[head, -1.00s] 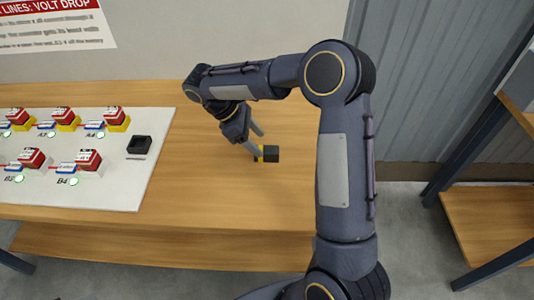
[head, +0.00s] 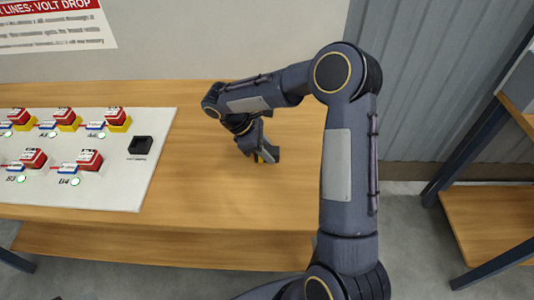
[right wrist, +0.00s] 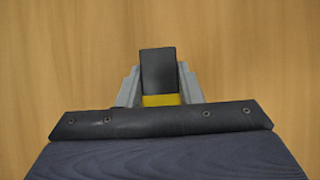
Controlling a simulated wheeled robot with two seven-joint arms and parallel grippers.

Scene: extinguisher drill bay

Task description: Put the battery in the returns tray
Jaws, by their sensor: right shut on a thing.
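The battery (head: 273,154), a small block with a black part and a yellow part, is at the right part of the wooden bench. My right gripper (head: 262,153) is shut on it, with the fingers partly hiding it in the head view. In the right wrist view the battery (right wrist: 158,69) sits between the two grey fingers, its black end pointing away and its yellow band close to the palm. I cannot tell whether it touches the bench or is just above it. No returns tray can be made out. My left gripper is not in view.
A white board (head: 120,187) on the wooden bench (head: 215,205) carries several red and yellow blocks with lights. A small black open holder (head: 140,146) is at its right edge. Bare bench lies around the gripper. A separate wooden shelf (head: 490,225) with dark posts stands at the far right.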

